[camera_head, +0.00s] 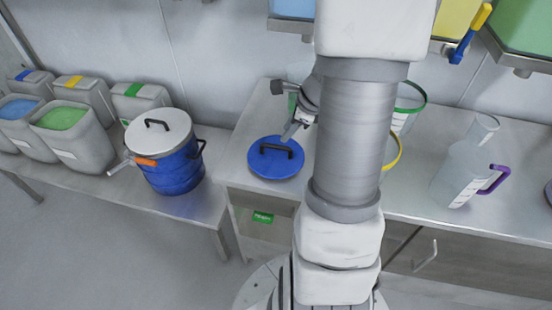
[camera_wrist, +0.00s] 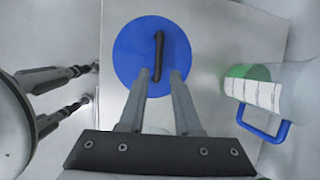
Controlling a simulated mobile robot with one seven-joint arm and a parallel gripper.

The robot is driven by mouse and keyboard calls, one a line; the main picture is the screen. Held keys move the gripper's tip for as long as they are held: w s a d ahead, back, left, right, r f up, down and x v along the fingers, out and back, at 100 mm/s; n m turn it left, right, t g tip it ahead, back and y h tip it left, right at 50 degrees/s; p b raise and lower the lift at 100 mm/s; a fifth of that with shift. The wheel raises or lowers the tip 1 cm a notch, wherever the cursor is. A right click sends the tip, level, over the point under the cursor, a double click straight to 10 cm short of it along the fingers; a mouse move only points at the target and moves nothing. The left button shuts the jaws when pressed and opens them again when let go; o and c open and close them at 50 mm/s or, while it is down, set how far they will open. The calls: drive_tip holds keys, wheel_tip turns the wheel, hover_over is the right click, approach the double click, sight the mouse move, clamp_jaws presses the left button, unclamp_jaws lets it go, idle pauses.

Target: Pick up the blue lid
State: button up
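The blue lid (camera_head: 262,166) is a flat round disc with a black bar handle. It lies on the metal worktop, left of my arm in the head view. The lid shows near the top middle of the wrist view (camera_wrist: 127,50), with its handle running up and down the picture. My gripper (camera_head: 293,133) is over the lid's far right part in the head view. In the wrist view my gripper (camera_wrist: 158,76) has its two fingers apart, with the handle's lower end in line between the tips. Contact with the handle cannot be told.
A blue drum with a pale lid (camera_head: 176,172) stands on the lower left bench beside several grey bins (camera_head: 75,150). A jug with a blue handle (camera_wrist: 268,100) is right of the lid. A purple-handled jug (camera_head: 460,172) stands on the right worktop (camera_head: 425,205).

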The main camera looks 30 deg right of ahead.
sight(275, 146)
drive_tip(key=b+x, duration=0.3)
drive_tip(key=x, duration=0.7)
drive_tip(key=shift+a, duration=0.1)
clamp_jaws()
